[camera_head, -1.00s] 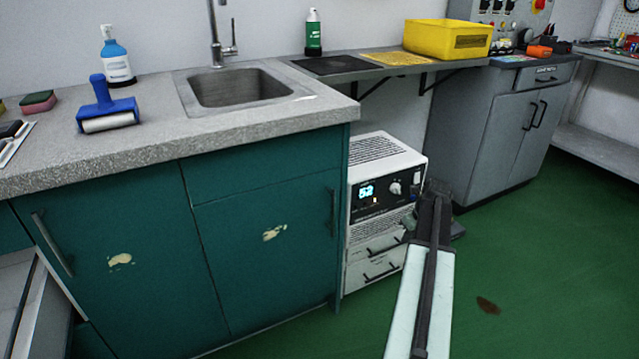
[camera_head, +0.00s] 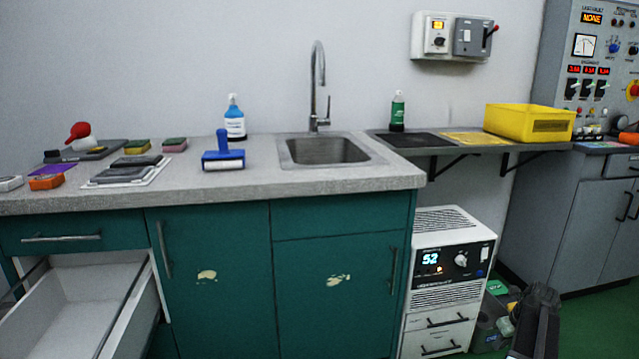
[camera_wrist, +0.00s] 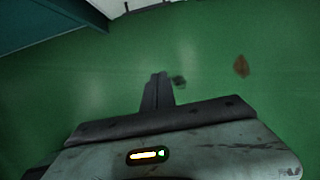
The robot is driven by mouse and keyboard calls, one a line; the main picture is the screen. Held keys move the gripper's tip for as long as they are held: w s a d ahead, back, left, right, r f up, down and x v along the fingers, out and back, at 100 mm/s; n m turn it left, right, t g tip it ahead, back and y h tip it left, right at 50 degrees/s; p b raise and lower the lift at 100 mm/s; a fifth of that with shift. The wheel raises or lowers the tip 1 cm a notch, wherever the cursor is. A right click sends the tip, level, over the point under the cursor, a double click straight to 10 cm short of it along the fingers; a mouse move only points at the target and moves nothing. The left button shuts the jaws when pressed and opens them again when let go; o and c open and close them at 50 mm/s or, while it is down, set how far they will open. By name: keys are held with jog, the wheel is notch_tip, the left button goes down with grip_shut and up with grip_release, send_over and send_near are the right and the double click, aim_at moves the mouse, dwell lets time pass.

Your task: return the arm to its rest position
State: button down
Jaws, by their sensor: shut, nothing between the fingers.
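My arm shows at the lower right of the head view, its dark end in front of the floor to the right of the white unit. In the wrist view my gripper (camera_wrist: 160,78) has its narrow dark fingers together with nothing between them. In the head view the fingers cannot be made out.
A white unit (camera_head: 440,265) reading 52 stands under the counter. An open drawer (camera_head: 75,305) juts out at the lower left. Teal cabinets (camera_head: 335,290) and a grey cabinet (camera_head: 560,220) flank the unit. A dark bin (camera_head: 488,325) stands beside it.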

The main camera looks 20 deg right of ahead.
jog(key=w+a+r+n+g+p, duration=0.1)
jog(key=w+a+n+p, duration=0.15)
jog(key=a+n, duration=0.5)
jog(key=w+a+r+n+y+p, duration=0.15)
jog(key=w+a+n, duration=0.25)
jog(key=a, duration=0.7)
jog(key=w+a+r+n+g+h+p, duration=0.1)
jog(key=w+a+r+n, duration=0.15)
jog(key=a+n, duration=0.5)
jog(key=s+a+r+n+g+p, duration=0.1)
jog(key=s+a+r+n+p, duration=0.1)
jog(key=a+n, duration=1)
jog(key=s+a+r+n+p, duration=0.15)
jog(key=a+n, duration=0.45)
jog(key=a, duration=1.1)
notch_tip(320, 180, up, 37)
jog(key=p, duration=3.8)
jog(key=shift+w, duration=0.4)
jog(key=shift+r, duration=0.1)
jog(key=shift+a, duration=0.1)
